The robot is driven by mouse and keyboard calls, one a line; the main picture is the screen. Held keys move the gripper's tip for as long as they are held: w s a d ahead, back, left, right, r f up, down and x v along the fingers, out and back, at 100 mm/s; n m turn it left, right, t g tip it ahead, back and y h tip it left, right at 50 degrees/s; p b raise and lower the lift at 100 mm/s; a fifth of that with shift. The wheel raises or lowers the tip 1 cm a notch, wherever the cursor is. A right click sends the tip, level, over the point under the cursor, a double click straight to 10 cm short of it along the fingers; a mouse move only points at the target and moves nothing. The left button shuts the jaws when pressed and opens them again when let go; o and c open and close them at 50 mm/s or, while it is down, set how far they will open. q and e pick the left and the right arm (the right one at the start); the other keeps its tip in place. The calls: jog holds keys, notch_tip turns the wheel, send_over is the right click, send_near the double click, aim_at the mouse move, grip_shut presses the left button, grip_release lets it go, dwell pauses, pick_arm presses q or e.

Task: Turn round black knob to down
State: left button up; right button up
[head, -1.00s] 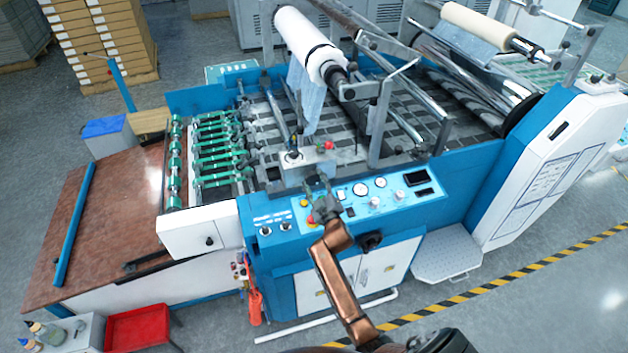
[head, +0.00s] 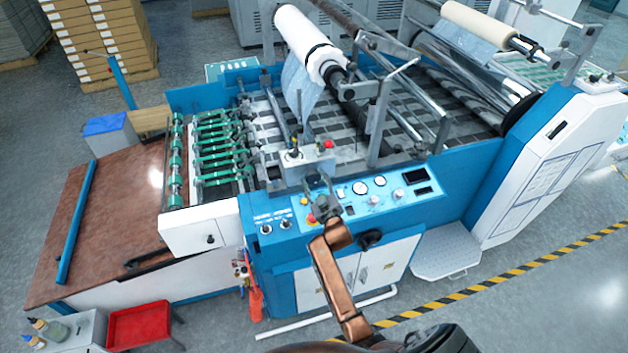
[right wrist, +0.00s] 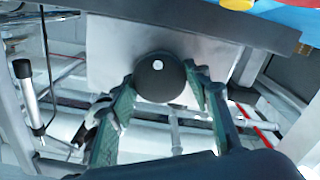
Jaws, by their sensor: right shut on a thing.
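The round black knob (right wrist: 161,88) is in the middle of the right wrist view, with a white dot on its face. It stands out from a pale metal plate (right wrist: 107,46). My right gripper (right wrist: 163,97) is shut on the knob, with one green-lined finger on each side. In the head view my right gripper (head: 319,187) is at the small grey control box above the blue panel. It hides the knob there. My left gripper is not in view.
Just below my gripper is the blue control panel (head: 393,209) with gauges, dials and coloured buttons. A red button (head: 328,144) tops the grey box. A film roll (head: 305,42) hangs above the machine bed. Open floor lies in front.

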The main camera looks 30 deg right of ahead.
jog(key=o, duration=1.1)
jog(key=v, duration=1.2)
jog(key=shift+f, duration=0.1)
